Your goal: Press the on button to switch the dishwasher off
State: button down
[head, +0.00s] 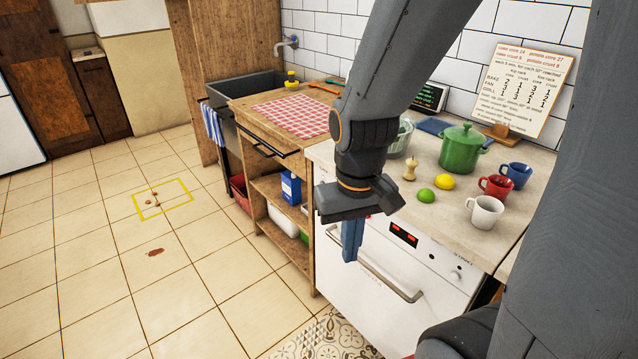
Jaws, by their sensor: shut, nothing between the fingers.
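The white dishwasher (372,295) stands under the worktop, with its door closed and a bar handle (392,285) across the front. Its top panel carries a dark display (404,235) with lit red marks. A round knob (455,273) sits at the panel's right end. My gripper (350,256) is shut and empty, pointing down in front of the left part of the panel. I cannot tell whether it touches the front. A small red spot shows just beside the gripper on the panel; the on button cannot be made out and may be hidden behind my gripper.
On the worktop stand a green pot (462,149), a lemon (445,182), a lime (426,195), a white mug (485,211), a red mug (495,187) and a blue mug (515,175). A wooden shelf unit (262,185) is at left. The tiled floor (100,270) is mostly clear.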

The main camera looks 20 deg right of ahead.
jog(key=w+a+f+m+t+h+p, duration=0.1)
jog(key=w+a+f+m+t+p, duration=0.15)
jog(key=w, duration=0.85)
jog(key=w+a+f+m+t+p, duration=0.1)
jog(key=w+a+f+t, duration=0.2)
jog(key=w, duration=0.7)
jog(key=w+a+f+m+t+h+p, duration=0.1)
jog(key=w+a+f+m+t, duration=0.2)
jog(key=w, duration=0.8)
jog(key=w+d+f+m+t+h+p, duration=0.2)
jog(key=w+d+f+h, duration=0.1)
jog(key=f, duration=0.3)
jog(key=shift+d+h, duration=0.4)
jog(key=shift+h, duration=0.2)
jog(key=w+d, duration=0.3)
jog(key=d, duration=0.5)
jog(key=shift+w+b, duration=0.15)
jog(key=shift+b, duration=0.25)
jog(key=shift+d, duration=0.25)
jog(key=shift+w+d, duration=0.15)
jog(key=shift+d, duration=0.05)
